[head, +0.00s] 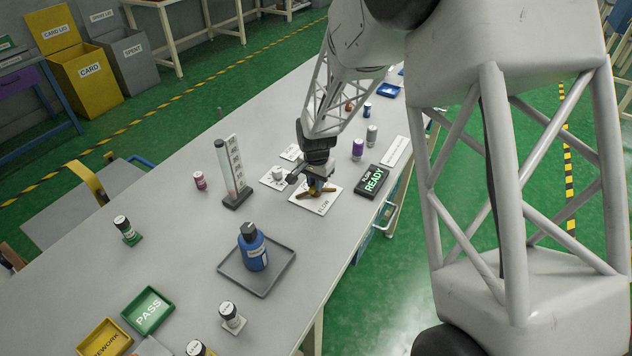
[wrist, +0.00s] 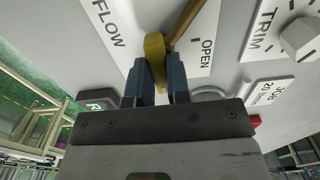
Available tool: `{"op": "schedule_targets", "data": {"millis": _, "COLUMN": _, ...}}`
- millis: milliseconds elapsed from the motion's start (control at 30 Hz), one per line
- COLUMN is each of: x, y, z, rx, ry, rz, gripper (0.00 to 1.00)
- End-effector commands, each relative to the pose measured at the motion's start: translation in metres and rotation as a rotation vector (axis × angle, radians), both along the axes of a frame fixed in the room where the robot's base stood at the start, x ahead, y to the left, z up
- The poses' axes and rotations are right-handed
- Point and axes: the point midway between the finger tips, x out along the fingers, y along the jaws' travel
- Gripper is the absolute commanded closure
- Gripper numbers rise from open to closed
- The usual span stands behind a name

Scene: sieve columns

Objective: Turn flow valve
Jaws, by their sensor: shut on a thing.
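The flow valve's brass-yellow lever (head: 314,194) sits on a white plate marked FLOW (head: 324,207) near the table's right edge. My gripper (head: 318,186) is lowered over it and is shut on the lever. In the wrist view, the yellow lever part (wrist: 154,46) stands between the blue fingers of my gripper (wrist: 159,78). A brown-gold bar (wrist: 184,22) runs from it to the upper right, on the side of the OPEN mark. The base of the valve is partly hidden by my gripper.
A dark box showing READY (head: 373,181) stands just right of the valve. A white-knobbed TRIM plate (head: 274,179) lies to its left. A tall clear column (head: 232,174) stands farther left. A blue bottle (head: 252,250) stands on a grey tray (head: 281,277) nearer the front.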

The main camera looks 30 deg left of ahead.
Motion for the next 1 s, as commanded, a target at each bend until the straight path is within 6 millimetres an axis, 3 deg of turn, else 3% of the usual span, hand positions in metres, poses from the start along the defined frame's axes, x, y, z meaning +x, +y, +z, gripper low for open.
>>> {"op": "schedule_targets", "data": {"millis": 467, "x": -0.0003, "y": -0.0004, "z": -0.0003, "rx": -0.001, "ry": 0.001, "rz": 0.135, "gripper": 1.00}}
{"op": "schedule_targets", "data": {"millis": 1000, "x": -0.0001, "y": -0.0003, "z": 0.0002, "rx": 0.000, "ry": 0.001, "rz": 0.601, "gripper": 1.00}}
